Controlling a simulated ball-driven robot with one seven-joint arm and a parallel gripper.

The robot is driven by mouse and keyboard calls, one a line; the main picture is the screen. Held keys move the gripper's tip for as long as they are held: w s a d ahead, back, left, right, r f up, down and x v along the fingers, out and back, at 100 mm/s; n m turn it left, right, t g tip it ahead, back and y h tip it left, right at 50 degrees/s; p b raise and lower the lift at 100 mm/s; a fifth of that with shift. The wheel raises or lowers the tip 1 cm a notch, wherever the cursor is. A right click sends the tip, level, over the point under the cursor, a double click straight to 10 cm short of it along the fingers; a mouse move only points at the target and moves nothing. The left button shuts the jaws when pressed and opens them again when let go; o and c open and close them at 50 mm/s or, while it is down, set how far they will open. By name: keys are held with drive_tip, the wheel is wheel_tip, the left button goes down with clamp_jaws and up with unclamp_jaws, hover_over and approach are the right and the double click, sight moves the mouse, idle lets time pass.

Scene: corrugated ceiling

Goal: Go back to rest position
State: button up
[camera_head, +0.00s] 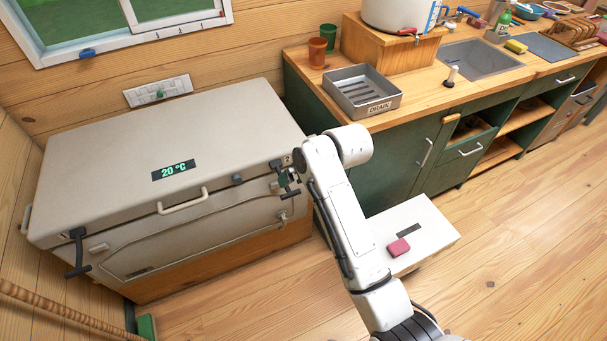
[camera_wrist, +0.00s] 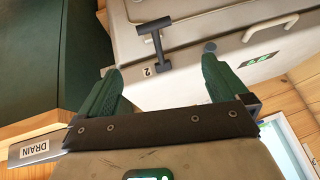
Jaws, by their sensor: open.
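My gripper (camera_wrist: 162,72) has two green fingers spread apart with nothing between them.
A green counter (camera_head: 400,170) with a drain tray (camera_head: 362,92), cups and a sink stands right of the chest. The wooden floor (camera_head: 520,240) at right is clear.

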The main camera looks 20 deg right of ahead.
drive_tip(key=s+d+f+g, duration=0.1)
drive_tip(key=s+d+f, duration=0.1)
drive_tip(key=s, duration=1)
drive_tip(key=s+d+f+g+h, duration=0.1)
drive_tip(key=s+d+f+g, duration=0.1)
drive_tip(key=s, duration=1.1)
drive_tip(key=s+d+f+g+h, duration=0.1)
drive_tip(key=s+f+g, duration=0.1)
drive_tip(key=s, duration=1)
drive_tip(key=shift+s+d+f, duration=0.15)
drive_tip(key=shift+d+f, duration=0.25)
drive_tip(key=shift+f, duration=0.5)
